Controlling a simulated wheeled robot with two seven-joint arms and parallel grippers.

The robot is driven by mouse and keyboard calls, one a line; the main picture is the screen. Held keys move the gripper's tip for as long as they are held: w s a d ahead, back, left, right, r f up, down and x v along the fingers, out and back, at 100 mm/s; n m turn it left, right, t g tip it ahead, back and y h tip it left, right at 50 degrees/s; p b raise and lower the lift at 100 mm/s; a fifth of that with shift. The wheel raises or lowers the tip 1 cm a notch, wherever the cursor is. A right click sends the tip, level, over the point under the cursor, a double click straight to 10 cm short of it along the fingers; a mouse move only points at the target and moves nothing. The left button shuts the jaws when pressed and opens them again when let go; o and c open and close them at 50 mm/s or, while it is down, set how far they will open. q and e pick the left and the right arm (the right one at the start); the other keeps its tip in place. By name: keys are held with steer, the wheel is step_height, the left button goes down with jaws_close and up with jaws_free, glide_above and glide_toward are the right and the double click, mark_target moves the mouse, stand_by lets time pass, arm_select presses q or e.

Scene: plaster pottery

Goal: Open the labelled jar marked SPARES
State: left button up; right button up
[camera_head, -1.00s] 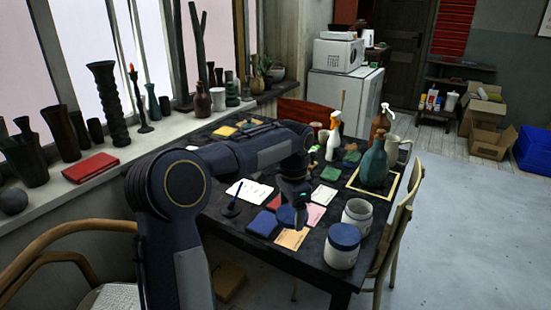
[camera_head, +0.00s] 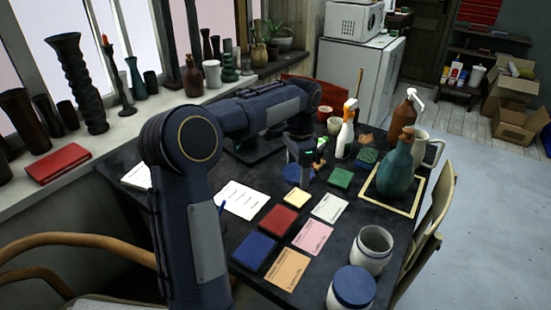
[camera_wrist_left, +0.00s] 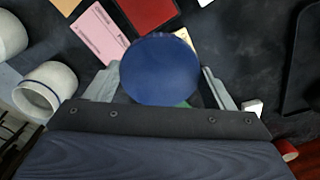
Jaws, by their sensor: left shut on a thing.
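My left gripper (camera_head: 301,158) is shut on a round blue lid (camera_head: 296,174), held over the dark table beyond the coloured pads. In the left wrist view the lid (camera_wrist_left: 160,70) sits between the two grey fingers. A white jar (camera_head: 373,247) stands open near the table's right front edge; it also shows in the left wrist view (camera_wrist_left: 45,90). A second white jar with a blue lid (camera_head: 354,286) stands in front of it, lid on. I cannot read a SPARES label on either jar. My right gripper is not in view.
Flat cards and pads, among them a red pad (camera_head: 279,220) and a pink card (camera_head: 312,236), lie between lid and jars. A spray bottle (camera_head: 346,135), a teal bottle (camera_head: 394,170) and a mug (camera_head: 421,148) stand further back. A chair (camera_head: 432,225) is at the right edge.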

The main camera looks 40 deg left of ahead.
arm_select(q)
steer(key=w+a+f, duration=0.3)
steer(key=a+f, duration=0.1)
steer(key=a, duration=0.4)
glide_above(275, 183)
steer(key=f, duration=0.4)
steer(key=shift+s+d+f, duration=0.15)
steer(key=shift+d+f, duration=0.05)
steer(key=shift+d, duration=0.2)
steer(key=shift+a+f, duration=0.3)
steer(key=shift+f, duration=0.1)
steer(key=shift+a+f, duration=0.15)
steer(key=shift+f, duration=1.55)
steer(key=shift+f, duration=0.1)
steer(key=o, duration=1.1)
